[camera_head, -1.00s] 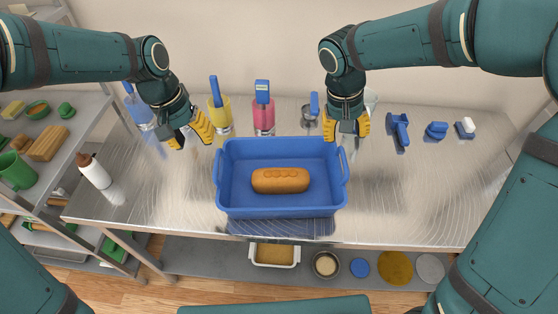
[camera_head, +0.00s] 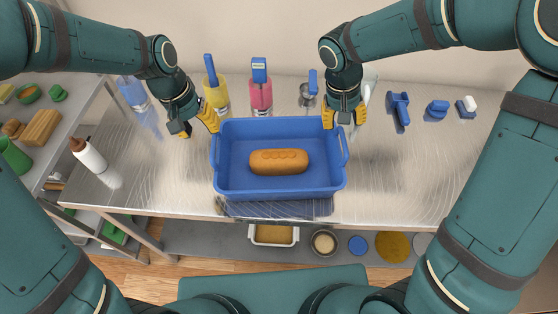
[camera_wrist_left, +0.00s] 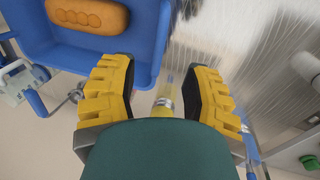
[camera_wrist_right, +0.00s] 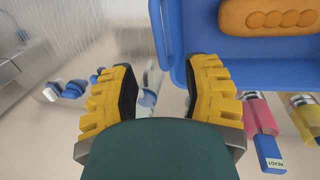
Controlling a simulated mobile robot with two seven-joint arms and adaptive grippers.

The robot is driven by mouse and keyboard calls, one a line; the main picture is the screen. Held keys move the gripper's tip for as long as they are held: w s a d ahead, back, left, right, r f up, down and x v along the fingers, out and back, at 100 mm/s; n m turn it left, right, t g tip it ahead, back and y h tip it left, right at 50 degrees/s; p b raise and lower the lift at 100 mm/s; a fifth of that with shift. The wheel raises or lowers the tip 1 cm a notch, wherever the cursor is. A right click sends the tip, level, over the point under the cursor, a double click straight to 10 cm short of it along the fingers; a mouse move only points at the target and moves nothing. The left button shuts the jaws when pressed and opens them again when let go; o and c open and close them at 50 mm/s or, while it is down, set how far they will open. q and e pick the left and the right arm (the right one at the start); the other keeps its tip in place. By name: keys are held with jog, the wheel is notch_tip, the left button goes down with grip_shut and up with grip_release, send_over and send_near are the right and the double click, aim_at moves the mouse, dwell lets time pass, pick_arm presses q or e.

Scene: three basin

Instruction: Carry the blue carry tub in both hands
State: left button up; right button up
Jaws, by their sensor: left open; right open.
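The blue carry tub (camera_head: 280,188) stands upright on the metal table, with a handle on its left and right ends. A brown loaf (camera_head: 280,161) lies inside it. My left gripper (camera_head: 198,128) is open and empty at the tub's far left corner; the left wrist view shows the tub's end wall (camera_wrist_left: 150,45) ahead of its spread yellow fingers (camera_wrist_left: 160,92). My right gripper (camera_head: 343,117) is open and empty at the far right corner; the right wrist view shows the tub wall (camera_wrist_right: 172,45) ahead of its fingers (camera_wrist_right: 160,92). Neither gripper visibly holds a handle.
Behind the tub stand a yellow container (camera_head: 217,95) and a pink container (camera_head: 260,95) with blue-handled tools. A white bottle (camera_head: 88,154) stands at left. Blue tools (camera_head: 398,110) lie at right. A shelf (camera_head: 45,165) with food items is at far left.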

aim_at(212, 146)
pick_arm(q)
jog(key=f, duration=0.2)
jog(key=d+f, duration=0.1)
jog(key=f, duration=0.5)
jog(key=shift+d+f, duration=0.15)
jog(key=shift+d, duration=0.15)
pick_arm(e)
jog(key=f, duration=0.2)
jog(key=d+f, duration=0.1)
jog(key=f, duration=0.5)
jog(key=shift+d+f, duration=0.15)
jog(key=shift+d, duration=0.2)
pick_arm(q)
grip_shut()
pick_arm(e)
grip_shut()
